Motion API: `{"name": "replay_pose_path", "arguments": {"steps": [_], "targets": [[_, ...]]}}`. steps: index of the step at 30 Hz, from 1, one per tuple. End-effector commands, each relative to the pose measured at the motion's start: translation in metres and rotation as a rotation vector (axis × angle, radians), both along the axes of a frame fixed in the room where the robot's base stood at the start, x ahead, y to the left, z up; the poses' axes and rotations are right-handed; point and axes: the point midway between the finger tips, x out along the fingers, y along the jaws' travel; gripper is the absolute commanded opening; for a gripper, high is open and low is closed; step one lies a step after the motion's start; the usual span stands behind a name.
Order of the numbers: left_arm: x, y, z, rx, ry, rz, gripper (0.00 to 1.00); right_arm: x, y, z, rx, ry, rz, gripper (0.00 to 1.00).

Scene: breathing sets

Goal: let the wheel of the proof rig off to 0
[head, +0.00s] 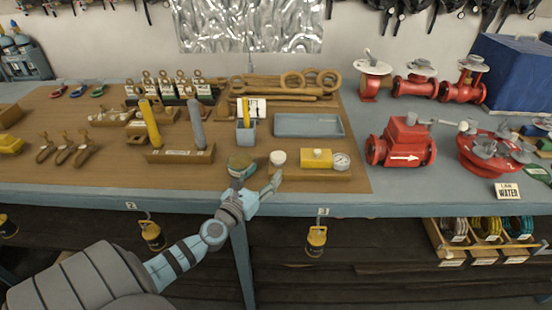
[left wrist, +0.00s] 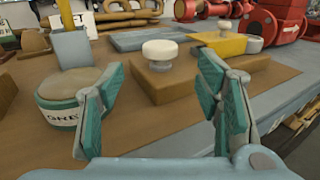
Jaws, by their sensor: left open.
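The proof rig's wooden base (head: 310,174) lies near the bench's front edge. It carries a white round wheel (head: 278,157), a yellow block (head: 317,158) and a round white gauge (head: 342,161); the gauge reading is too small to tell. My left gripper (head: 257,182) is open and empty, just in front of the wheel and to its left. In the left wrist view the wheel (left wrist: 160,50) stands on its wooden block beyond the gap between the open fingers (left wrist: 163,85), apart from them. My right gripper is not in view.
A grease tin (left wrist: 72,98) stands close to the left finger. A blue-grey cup (head: 246,132) and a shallow blue tray (head: 309,125) are behind the rig. Red valves (head: 402,146) stand to the right. The brown mat around the rig has some bare room.

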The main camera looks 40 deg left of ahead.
Motion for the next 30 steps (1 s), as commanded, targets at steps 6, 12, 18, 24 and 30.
{"name": "replay_pose_path", "arguments": {"steps": [6, 12, 18, 24, 30], "targets": [[0.051, 0.009, 0.0, -0.005, -0.003, 0.002, 0.59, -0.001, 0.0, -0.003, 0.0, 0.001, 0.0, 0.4], [0.072, 0.013, -0.001, -0.004, -0.002, 0.001, 0.59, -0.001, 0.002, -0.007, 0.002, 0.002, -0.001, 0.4], [0.074, 0.013, -0.001, -0.005, 0.0, 0.001, 0.59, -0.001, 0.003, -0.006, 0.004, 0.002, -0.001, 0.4], [0.074, 0.013, 0.0, -0.005, 0.0, 0.001, 0.41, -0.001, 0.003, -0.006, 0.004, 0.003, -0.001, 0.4], [0.074, 0.013, 0.0, -0.005, 0.0, 0.001, 0.1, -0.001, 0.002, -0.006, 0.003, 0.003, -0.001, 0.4]]}}
